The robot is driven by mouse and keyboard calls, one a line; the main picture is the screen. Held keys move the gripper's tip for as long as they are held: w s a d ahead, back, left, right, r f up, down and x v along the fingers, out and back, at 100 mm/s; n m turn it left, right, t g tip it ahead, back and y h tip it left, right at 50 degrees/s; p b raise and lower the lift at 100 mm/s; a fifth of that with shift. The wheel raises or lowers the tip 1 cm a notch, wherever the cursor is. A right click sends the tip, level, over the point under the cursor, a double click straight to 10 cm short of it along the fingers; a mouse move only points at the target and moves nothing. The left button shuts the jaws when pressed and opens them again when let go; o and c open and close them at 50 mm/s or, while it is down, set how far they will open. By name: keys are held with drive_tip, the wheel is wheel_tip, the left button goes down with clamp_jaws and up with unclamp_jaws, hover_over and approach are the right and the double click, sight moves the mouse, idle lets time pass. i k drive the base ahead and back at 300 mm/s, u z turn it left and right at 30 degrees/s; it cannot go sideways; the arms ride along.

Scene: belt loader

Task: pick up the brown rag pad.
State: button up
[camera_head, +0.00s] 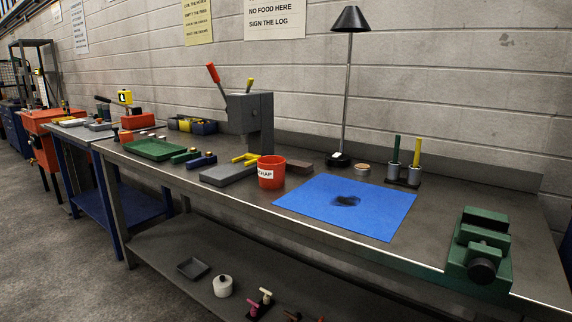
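A flat brown pad (300,167), which looks like the brown rag pad, lies on the grey metal workbench (437,167). It is just behind and to the right of a red cup (272,181) with a white label. The cup hides part of its left side. A blue mat (310,200) with a dark stain lies in front of it and to the right. My gripper is not in view.
A black lamp (348,90) stands behind the pad to the right, near a small round tin (362,169). A grey press (251,115) with a yellow piece (246,158) stands left. A green vise (480,247) sits front right. Bare bench lies right of the mat.

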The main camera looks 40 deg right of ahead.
sight(305, 168)
drive_tip(key=z, duration=0.1)
drive_tip(key=i, duration=1.35)
drive_tip(key=z, duration=0.1)
